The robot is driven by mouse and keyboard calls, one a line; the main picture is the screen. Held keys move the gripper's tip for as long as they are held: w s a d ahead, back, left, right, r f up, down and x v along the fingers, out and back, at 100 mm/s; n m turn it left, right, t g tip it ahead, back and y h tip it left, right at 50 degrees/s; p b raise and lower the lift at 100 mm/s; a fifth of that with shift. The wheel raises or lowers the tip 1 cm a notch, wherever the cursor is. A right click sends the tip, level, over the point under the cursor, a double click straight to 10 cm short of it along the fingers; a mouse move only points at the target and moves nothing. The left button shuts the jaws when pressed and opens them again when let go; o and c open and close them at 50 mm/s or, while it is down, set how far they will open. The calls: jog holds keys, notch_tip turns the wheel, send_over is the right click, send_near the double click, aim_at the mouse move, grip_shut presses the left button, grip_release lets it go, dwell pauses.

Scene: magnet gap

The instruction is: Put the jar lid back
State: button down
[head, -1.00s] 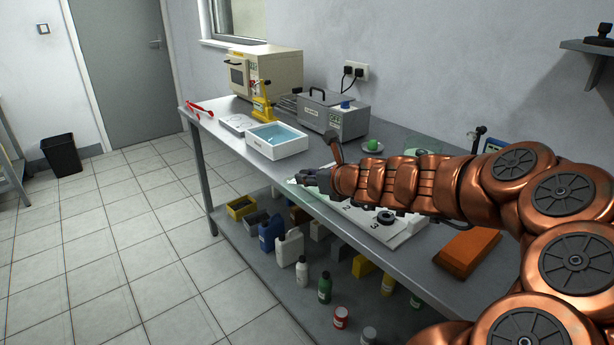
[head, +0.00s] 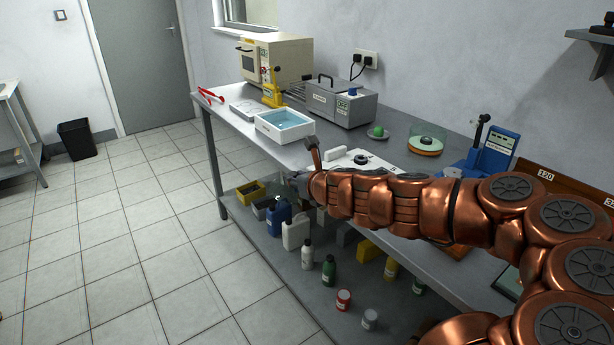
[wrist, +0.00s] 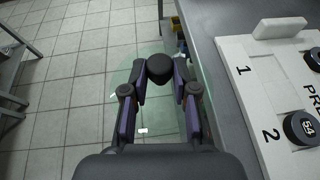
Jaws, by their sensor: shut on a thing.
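In the wrist view my gripper (wrist: 160,88) is shut on the black knob (wrist: 160,67) of a clear, greenish round lid (wrist: 152,110). The lid is see-through and hard to make out, with floor tiles showing through it. It is held just off the bench's front edge. In the head view my gripper (head: 300,183) is small and partly hidden by my arm. A round glass jar (head: 427,141) with an orange-brown layer stands open on the bench, farther back and to the right of my gripper.
A white numbered board (wrist: 262,105) with dark round pucks (wrist: 301,128) lies beside my gripper. A blue device (head: 494,152) stands right of the jar, and a green ball on a dish (head: 378,131) to its left. A white water tray (head: 285,125) is farther left. Bottles stand on the lower shelf.

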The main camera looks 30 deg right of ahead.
jog(key=w+a+m+h, duration=0.2)
jog(key=a, duration=0.4)
jog(key=w+a+m+h, duration=0.1)
jog(key=w+a+h, duration=0.1)
jog(key=a, duration=0.5)
jog(key=shift+w+a+m+g, duration=0.2)
jog(key=shift+w+m+g, duration=0.1)
jog(key=shift+w+m, duration=0.1)
